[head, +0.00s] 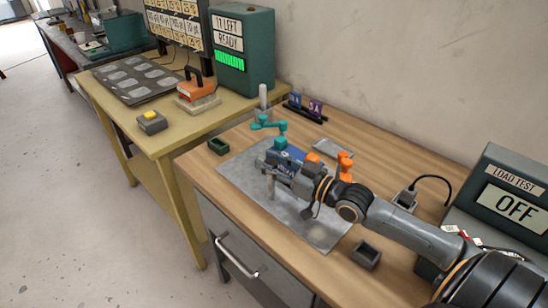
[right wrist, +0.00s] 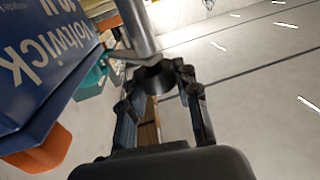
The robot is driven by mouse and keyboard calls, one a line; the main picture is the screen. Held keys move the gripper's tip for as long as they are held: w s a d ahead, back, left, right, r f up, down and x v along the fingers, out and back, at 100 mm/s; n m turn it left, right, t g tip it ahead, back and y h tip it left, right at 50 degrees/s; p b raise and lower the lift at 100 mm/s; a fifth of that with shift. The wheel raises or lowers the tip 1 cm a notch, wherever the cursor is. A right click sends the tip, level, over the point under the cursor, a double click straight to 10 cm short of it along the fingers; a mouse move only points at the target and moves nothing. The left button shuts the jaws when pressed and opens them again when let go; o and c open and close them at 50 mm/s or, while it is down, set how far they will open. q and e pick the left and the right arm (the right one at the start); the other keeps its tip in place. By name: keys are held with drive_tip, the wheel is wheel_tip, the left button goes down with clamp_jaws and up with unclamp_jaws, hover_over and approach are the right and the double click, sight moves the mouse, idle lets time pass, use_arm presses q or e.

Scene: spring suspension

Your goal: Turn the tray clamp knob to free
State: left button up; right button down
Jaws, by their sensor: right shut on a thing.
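A dark round knob (right wrist: 155,78) sits at the end of a grey metal rod (right wrist: 138,28) in the right wrist view. My right gripper (right wrist: 158,82) is shut on this knob, one finger on each side. In the head view, my right gripper (head: 268,170) is at the front left of a blue block (head: 288,155) and hides most of the knob. A grey post (head: 270,190) shows below the fingers. The blue block, with white lettering, also fills the left of the right wrist view (right wrist: 40,60). I cannot read the knob's setting. My left gripper is not in view.
A teal arm (head: 269,125) and orange parts (head: 345,166) stand close around the block, over a grey metal plate (head: 240,171). A load test unit (head: 515,200) reads OFF.

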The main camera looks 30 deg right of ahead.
drive_tip(key=shift+f, duration=0.1)
drive_tip(key=c, duration=1)
unclamp_jaws()
drive_tip(key=shift+o, duration=0.2)
drive_tip(key=shift+s+d, duration=0.1)
drive_tip(key=shift+s, duration=0.05)
drive_tip(key=v, duration=1.1)
drive_tip(key=shift+s, duration=0.35)
drive_tip(key=shift+d, duration=0.1)
drive_tip(key=shift+c, duration=0.4)
